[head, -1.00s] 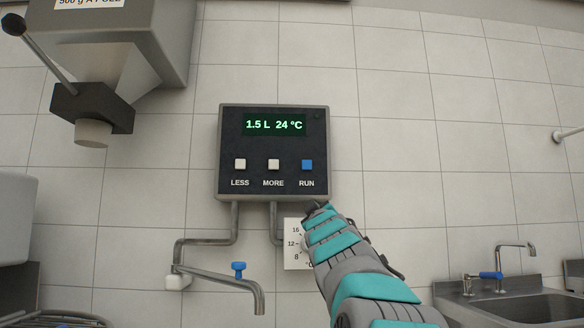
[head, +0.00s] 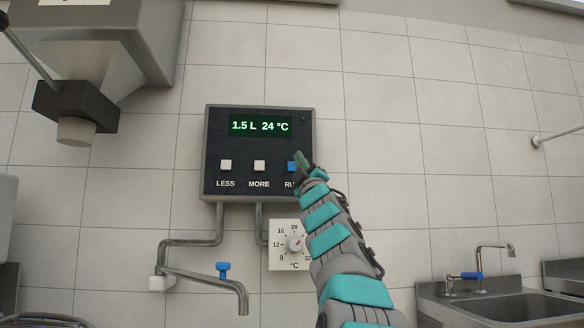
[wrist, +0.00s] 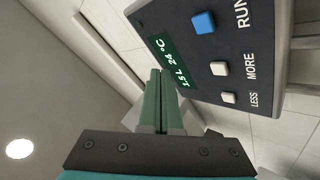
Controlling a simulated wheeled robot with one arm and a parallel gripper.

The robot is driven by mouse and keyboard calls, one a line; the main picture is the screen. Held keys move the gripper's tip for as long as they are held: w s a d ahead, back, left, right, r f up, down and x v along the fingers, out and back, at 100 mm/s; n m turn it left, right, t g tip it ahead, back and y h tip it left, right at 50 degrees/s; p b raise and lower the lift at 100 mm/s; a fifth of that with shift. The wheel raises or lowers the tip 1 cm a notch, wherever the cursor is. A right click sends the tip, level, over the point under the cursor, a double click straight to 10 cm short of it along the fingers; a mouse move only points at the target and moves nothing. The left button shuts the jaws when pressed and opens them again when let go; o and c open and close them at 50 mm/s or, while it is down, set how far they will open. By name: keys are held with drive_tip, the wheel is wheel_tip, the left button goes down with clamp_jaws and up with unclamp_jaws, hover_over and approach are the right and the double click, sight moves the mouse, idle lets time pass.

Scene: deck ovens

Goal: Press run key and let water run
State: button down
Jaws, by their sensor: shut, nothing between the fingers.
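The dark control box (head: 222,140) hangs on the tiled wall, its green display (head: 260,126) reading 1.5 L 24 °C. The blue RUN key (head: 292,166) is at the right of the key row, beside the white LESS key (head: 226,165) and MORE key (head: 260,165). My gripper (head: 301,158) is shut and empty, in front of the box's right edge, partly covering the RUN label. In the wrist view the shut fingers (wrist: 155,78) are beside the display, apart from the blue RUN key (wrist: 203,22). The spout (head: 243,298) below shows no water.
A blue-handled tap (head: 223,268) sits on the spout pipe. A temperature dial (head: 294,244) is below the box, close to my arm. A dispenser with a lever (head: 75,100) is at the upper left. A sink (head: 500,308) stands at the lower right.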

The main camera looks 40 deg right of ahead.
sight(293, 162)
drive_tip(key=w+d+p, duration=0.4)
drive_tip(key=w+p, duration=0.1)
drive_tip(key=w, duration=0.2)
drive_tip(key=shift+w+d, duration=0.2)
drive_tip(key=shift+d, duration=0.1)
drive_tip(key=shift+p, duration=0.4)
idle(1.5)
drive_tip(key=shift+w+d+p, duration=0.2)
drive_tip(key=shift+w+p, duration=0.1)
drive_tip(key=shift+w, duration=0.05)
drive_tip(key=shift+w+d+p, duration=0.25)
drive_tip(key=shift+w+p, duration=0.1)
drive_tip(key=shift+w, duration=0.05)
idle(0.7)
drive_tip(key=shift+s+a, duration=0.1)
drive_tip(key=shift+s, duration=0.05)
drive_tip(key=shift+s+a+f+b, duration=0.1)
drive_tip(key=shift+s+a+b, duration=0.25)
drive_tip(key=shift+s+b, duration=0.35)
drive_tip(key=shift+s+a+b, duration=0.45)
drive_tip(key=shift+s+b, duration=0.1)
drive_tip(key=shift+s, duration=0.15)
drive_tip(key=shift+s+a+b, duration=0.4)
drive_tip(key=shift+s+b, duration=0.2)
drive_tip(key=shift+s, duration=0.05)
drive_tip(key=shift+s+a+b, duration=0.45)
drive_tip(key=shift+s+b, duration=0.1)
drive_tip(key=shift+s, duration=0.15)
